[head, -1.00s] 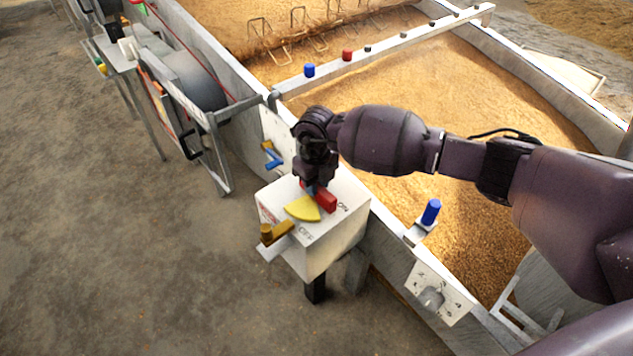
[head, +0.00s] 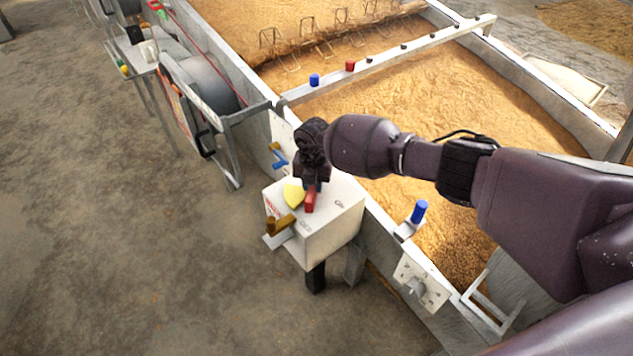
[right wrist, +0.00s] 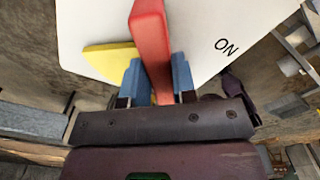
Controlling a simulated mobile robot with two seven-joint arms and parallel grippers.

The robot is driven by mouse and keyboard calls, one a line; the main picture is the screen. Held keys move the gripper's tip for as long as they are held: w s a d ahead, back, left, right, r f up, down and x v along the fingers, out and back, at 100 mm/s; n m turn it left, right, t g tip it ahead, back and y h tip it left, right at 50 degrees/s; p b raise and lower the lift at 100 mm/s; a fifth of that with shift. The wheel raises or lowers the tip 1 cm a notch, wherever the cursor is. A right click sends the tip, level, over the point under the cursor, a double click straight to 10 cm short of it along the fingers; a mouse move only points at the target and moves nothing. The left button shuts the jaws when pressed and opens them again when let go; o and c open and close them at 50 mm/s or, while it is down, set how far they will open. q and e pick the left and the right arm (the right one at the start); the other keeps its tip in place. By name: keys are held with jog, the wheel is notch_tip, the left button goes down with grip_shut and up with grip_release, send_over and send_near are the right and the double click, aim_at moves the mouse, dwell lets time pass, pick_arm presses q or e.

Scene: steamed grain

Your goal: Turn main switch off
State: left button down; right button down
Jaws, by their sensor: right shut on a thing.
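The main switch is a red handle (head: 310,202) on top of a white box (head: 335,231) at the trough's side. A yellow wedge (head: 293,195) sits beside the handle on the box top. In the head view the handle's free end points toward the OFF marking, away from the ON marking. My right gripper (head: 312,183) is shut on the handle from above. In the right wrist view the red handle (right wrist: 151,40) stands between the blue fingertips of the gripper (right wrist: 160,82), with ON to the right. My left gripper is not in view.
A brown-orange knob (head: 286,221) sticks out of the box's near left side. A blue lever (head: 279,159) is on the panel behind.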

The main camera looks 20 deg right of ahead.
jog(key=shift+w+r+m, duration=0.1)
jog(key=shift+r+m, duration=0.2)
jog(key=shift+m, duration=0.2)
jog(key=shift+a+m+p, duration=0.15)
jog(key=shift+m+p, duration=0.55)
jog(key=shift+m, duration=0.3)
jog(key=m+p, duration=0.1)
jog(key=m, duration=0.2)
jog(key=shift+w+f, duration=0.1)
jog(key=shift+f, duration=0.05)
jog(key=shift+m+p, duration=0.3)
jog(key=shift+m, duration=0.3)
jog(key=shift+f+m, duration=0.15)
jog(key=shift+m, duration=0.35)
jog(key=c, duration=0.9)
grip_release()
jog(key=shift+w, duration=0.1)
